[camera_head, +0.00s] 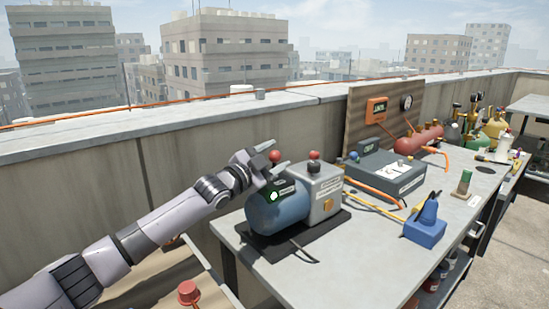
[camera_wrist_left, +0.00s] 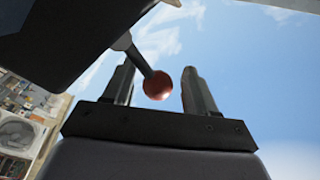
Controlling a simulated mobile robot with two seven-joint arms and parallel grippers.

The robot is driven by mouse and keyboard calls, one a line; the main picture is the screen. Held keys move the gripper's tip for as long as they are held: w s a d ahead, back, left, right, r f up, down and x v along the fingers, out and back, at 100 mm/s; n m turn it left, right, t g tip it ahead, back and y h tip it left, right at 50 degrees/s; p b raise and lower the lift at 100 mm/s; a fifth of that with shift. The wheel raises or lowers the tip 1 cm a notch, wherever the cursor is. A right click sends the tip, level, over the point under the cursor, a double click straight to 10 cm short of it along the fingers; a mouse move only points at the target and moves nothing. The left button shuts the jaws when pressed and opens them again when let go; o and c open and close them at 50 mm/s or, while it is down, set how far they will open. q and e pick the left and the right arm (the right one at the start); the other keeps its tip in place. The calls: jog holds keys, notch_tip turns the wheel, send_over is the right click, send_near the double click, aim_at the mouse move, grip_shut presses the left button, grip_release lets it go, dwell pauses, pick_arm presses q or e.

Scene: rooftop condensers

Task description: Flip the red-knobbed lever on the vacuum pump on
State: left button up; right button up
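The vacuum pump, with a blue cylinder (camera_head: 280,211) and a grey box (camera_head: 325,194), sits on a black mat on the bench. A green light (camera_head: 273,197) shows on its dark panel. The red-knobbed lever (camera_head: 274,155) stands above the panel. My left gripper (camera_head: 278,153) is at this lever, fingers on either side of the knob. In the left wrist view the red knob (camera_wrist_left: 158,85) on its dark stem lies between the open fingers (camera_wrist_left: 158,78), with gaps visible on both sides. My right gripper is not in view.
Another dark post with a red top (camera_head: 314,156) stands on the grey box. A dark grey device (camera_head: 388,174), a blue holder (camera_head: 425,230) and a red cylinder (camera_head: 418,140) are to the right. The parapet (camera_head: 180,165) runs behind. The bench front (camera_head: 350,270) is clear.

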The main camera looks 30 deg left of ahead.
pick_arm(q)
jog(key=shift+d, duration=0.15)
jog(key=shift+r, duration=0.2)
notch_tip(320, 180, up, 20)
jog(key=p, duration=0.2)
jog(key=shift+f+p, duration=0.15)
jog(key=shift+p, duration=0.25)
